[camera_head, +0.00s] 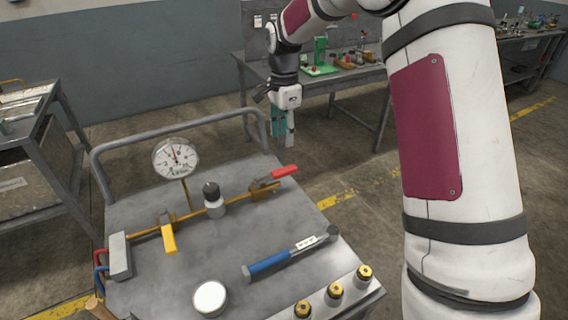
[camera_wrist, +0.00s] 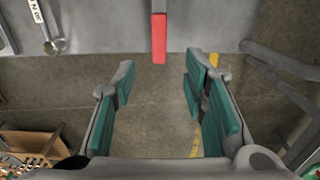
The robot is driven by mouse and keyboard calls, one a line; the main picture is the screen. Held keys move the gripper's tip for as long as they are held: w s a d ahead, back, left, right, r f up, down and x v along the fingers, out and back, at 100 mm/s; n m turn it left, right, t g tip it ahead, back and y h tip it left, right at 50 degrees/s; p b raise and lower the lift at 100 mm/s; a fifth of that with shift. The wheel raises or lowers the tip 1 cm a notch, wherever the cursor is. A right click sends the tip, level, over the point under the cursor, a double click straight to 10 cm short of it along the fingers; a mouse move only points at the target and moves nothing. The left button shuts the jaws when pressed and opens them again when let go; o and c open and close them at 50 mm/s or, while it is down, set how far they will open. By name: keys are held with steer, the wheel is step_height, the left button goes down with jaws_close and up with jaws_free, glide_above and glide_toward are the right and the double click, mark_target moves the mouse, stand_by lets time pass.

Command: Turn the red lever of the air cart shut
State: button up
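The air cart (camera_head: 215,255) has a grey top with a brass pipe running across it. The red lever (camera_head: 285,171) sits at the right end of this pipe, its handle pointing right, roughly in line with the pipe. In the wrist view the red lever (camera_wrist: 158,38) reaches out past the cart's edge, ahead of the space between my fingers. My gripper (camera_head: 283,130) hangs above and beyond the lever, apart from it. In the wrist view my gripper (camera_wrist: 158,80) is open, with nothing between its green pads.
On the cart are a yellow lever (camera_head: 169,239) lying across the pipe, a pressure gauge (camera_head: 176,158), a dark-topped knob (camera_head: 212,192), a blue-handled wrench (camera_head: 270,264) and several brass fittings (camera_head: 334,291). A rail (camera_head: 180,123) borders the far side. A workbench (camera_head: 345,80) stands behind.

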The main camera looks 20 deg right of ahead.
mark_target(284, 169)
step_height(284, 169, down, 12)
steer(key=shift+r, duration=0.2)
jaws_close()
